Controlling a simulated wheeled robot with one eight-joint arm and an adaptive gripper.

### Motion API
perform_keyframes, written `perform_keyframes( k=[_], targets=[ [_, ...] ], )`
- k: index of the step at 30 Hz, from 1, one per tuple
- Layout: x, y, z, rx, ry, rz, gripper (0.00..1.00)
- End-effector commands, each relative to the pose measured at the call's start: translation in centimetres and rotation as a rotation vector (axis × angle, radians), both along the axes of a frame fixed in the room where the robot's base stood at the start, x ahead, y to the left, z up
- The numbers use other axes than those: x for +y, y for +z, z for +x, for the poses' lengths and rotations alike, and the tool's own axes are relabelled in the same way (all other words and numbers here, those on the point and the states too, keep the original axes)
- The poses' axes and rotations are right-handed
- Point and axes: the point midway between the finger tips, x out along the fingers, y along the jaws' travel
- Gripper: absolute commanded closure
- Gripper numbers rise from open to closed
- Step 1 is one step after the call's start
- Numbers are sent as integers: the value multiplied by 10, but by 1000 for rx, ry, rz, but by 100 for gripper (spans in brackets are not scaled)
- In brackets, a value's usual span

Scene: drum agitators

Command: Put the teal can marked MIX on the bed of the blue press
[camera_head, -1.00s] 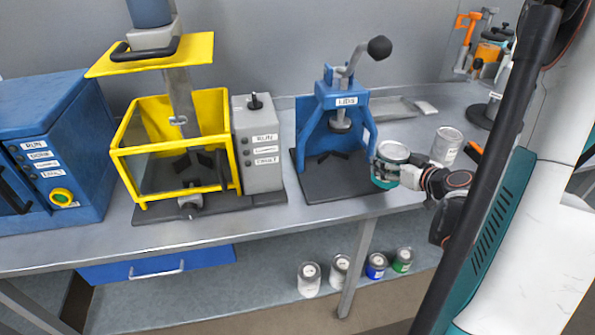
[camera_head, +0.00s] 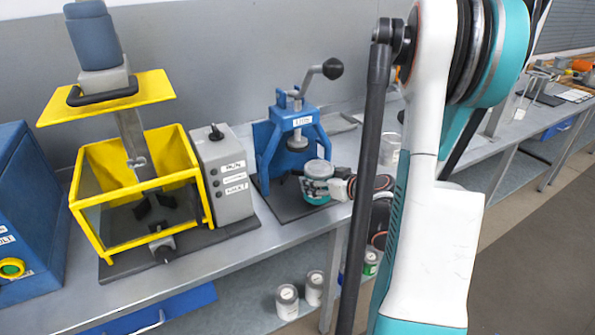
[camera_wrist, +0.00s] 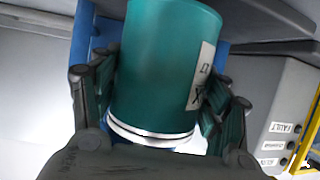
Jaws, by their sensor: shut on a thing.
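The teal can (camera_head: 316,182) with a pale lid is held in my gripper (camera_head: 322,186), in front of the blue press (camera_head: 262,150) and over the front right part of its dark base. In the wrist view the teal can (camera_wrist: 165,70) fills the middle, with part of a white label on its right side. My gripper (camera_wrist: 160,100) is shut around it, one finger on each side. The press has its lever raised and a white label on its head. I cannot tell whether the can touches the base. The middle of the press bed is partly hidden behind the can.
A yellow-framed agitator (camera_head: 135,190) and its grey control box (camera_head: 225,175) stand left of the press. A blue cabinet (camera_head: 35,200) is farther left. A grey can (camera_head: 391,150) stands behind my arm, right of the press. Several cans (camera_head: 287,300) sit on the shelf below.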

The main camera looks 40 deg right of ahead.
Motion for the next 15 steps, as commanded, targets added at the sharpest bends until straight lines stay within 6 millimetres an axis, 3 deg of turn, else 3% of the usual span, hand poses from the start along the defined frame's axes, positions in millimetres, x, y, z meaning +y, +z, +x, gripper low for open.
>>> perform_keyframes(
  k=[6,15],
  targets=[
    [-3,-1,41,-1,2,1,69],
    [-5,0,56,0,-1,1,69]
  ],
)
